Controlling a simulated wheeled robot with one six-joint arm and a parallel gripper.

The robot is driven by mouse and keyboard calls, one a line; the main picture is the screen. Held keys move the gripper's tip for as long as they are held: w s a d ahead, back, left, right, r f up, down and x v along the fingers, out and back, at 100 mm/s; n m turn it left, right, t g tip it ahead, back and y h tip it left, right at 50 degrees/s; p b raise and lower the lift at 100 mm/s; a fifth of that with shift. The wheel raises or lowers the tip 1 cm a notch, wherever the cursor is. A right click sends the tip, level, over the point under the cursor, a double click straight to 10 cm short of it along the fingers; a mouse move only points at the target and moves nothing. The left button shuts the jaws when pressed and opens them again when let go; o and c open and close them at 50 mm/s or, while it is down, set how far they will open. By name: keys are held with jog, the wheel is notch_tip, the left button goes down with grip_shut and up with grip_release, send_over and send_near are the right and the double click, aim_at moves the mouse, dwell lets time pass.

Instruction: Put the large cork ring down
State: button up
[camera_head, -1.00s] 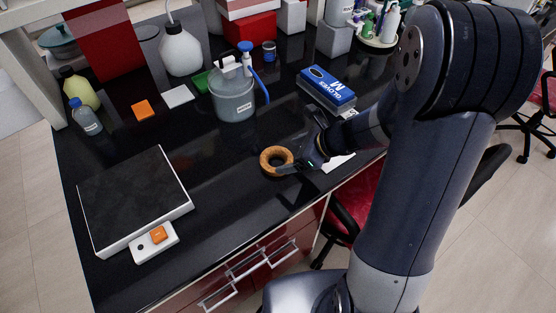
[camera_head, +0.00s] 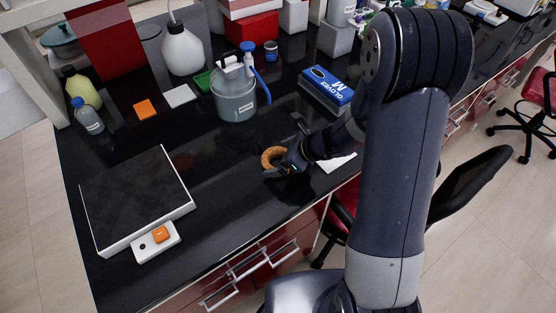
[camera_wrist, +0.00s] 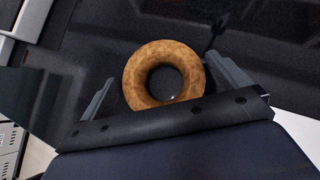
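The large cork ring (camera_head: 271,155) is a brown, thick ring that looks to lie flat on the black bench top, near the front edge. My gripper (camera_head: 284,150) is low at its right side and hides part of it. In the wrist view, the cork ring (camera_wrist: 134,80) sits between the two grey fingers of my gripper (camera_wrist: 165,85). The fingers are spread apart, one on each side, with the ring close to both; contact is hard to tell.
A blue glove box (camera_head: 326,88) stands behind my gripper. A grey wash vessel (camera_head: 235,104) stands behind the ring. A black-topped plate device (camera_head: 135,195) is at the left. Bare bench lies between it and the ring. A white sheet (camera_head: 337,162) lies right of my gripper.

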jog(key=c, duration=0.8)
jog(key=shift+o, duration=0.2)
